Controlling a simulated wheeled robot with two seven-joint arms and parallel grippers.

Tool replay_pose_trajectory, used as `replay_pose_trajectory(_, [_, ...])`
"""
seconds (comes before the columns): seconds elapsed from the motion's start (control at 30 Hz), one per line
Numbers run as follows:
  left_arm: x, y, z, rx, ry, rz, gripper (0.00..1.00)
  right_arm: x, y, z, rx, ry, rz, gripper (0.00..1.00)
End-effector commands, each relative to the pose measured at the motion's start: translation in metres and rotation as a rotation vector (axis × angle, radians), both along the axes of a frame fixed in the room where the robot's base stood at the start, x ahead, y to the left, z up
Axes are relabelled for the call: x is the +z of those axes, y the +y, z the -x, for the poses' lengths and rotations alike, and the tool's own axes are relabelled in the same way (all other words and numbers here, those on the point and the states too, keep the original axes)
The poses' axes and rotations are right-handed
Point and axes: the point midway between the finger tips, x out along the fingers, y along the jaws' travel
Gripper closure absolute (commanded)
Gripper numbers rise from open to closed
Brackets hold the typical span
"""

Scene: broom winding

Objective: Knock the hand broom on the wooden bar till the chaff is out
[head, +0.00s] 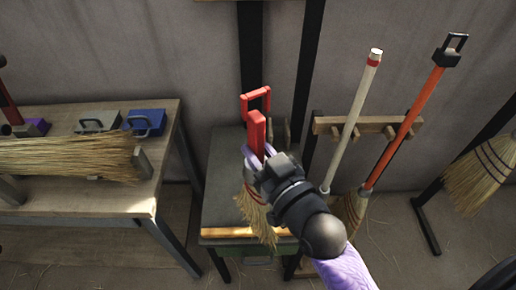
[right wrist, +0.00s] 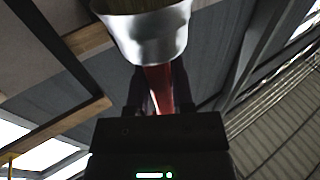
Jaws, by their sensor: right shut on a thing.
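The hand broom has a red handle (head: 257,130) with a red loop on top and straw bristles (head: 254,212) pointing down. My right gripper (head: 262,163) is shut on its handle. In the right wrist view the red handle (right wrist: 158,88) runs between my fingers to a pale metal collar (right wrist: 150,35). The wooden bar (head: 228,232) lies along the front edge of a small dark table (head: 222,190). The bristles hang at the bar, partly hidden by my gripper; I cannot tell whether they touch it. No chaff can be made out on the broom. My left gripper is out of view.
A workbench (head: 75,205) on the left holds a long straw bundle (head: 65,155), a grey block (head: 98,121) and a blue block (head: 146,122). A white-handled broom (head: 352,120) and an orange-handled broom (head: 405,125) lean on a wooden rack (head: 340,124). Another broom (head: 482,170) hangs at the right.

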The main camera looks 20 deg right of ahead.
Motion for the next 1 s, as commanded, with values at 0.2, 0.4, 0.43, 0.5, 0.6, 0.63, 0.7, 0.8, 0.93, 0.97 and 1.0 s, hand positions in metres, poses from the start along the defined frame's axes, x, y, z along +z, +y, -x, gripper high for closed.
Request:
replay_pose_trajectory(0.2, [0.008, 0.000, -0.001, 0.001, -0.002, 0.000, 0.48, 0.002, 0.000, 0.000, 0.000, -0.001, 0.001, 1.00])
replay_pose_trajectory(0.4, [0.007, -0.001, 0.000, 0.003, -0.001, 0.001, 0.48, 0.001, 0.000, 0.000, 0.000, -0.001, 0.000, 1.00])
replay_pose_trajectory(0.43, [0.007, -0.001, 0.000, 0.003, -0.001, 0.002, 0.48, 0.001, 0.000, 0.000, 0.000, -0.001, 0.000, 1.00])
replay_pose_trajectory(0.5, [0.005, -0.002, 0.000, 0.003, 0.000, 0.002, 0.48, -0.001, 0.000, 0.000, 0.000, 0.000, 0.000, 1.00])
replay_pose_trajectory(0.6, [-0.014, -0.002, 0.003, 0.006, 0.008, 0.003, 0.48, -0.029, 0.000, 0.000, 0.000, 0.005, 0.001, 1.00])
replay_pose_trajectory(0.63, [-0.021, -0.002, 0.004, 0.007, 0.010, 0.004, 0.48, -0.040, 0.000, 0.000, 0.000, 0.006, 0.001, 1.00])
replay_pose_trajectory(0.7, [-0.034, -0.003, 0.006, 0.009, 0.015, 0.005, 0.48, -0.061, 0.000, 0.000, 0.000, 0.006, 0.000, 1.00])
replay_pose_trajectory(0.8, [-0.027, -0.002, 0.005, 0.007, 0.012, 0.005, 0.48, -0.053, 0.001, 0.000, 0.000, 0.003, 0.001, 1.00])
replay_pose_trajectory(0.93, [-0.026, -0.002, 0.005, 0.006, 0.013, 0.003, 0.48, -0.052, 0.000, 0.000, 0.000, 0.004, 0.001, 1.00])
replay_pose_trajectory(0.97, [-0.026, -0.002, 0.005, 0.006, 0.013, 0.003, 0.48, -0.052, 0.000, 0.000, 0.000, 0.004, 0.001, 1.00])
replay_pose_trajectory(1.0, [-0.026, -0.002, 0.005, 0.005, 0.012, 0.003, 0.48, -0.052, 0.000, 0.000, 0.000, 0.004, 0.001, 1.00])
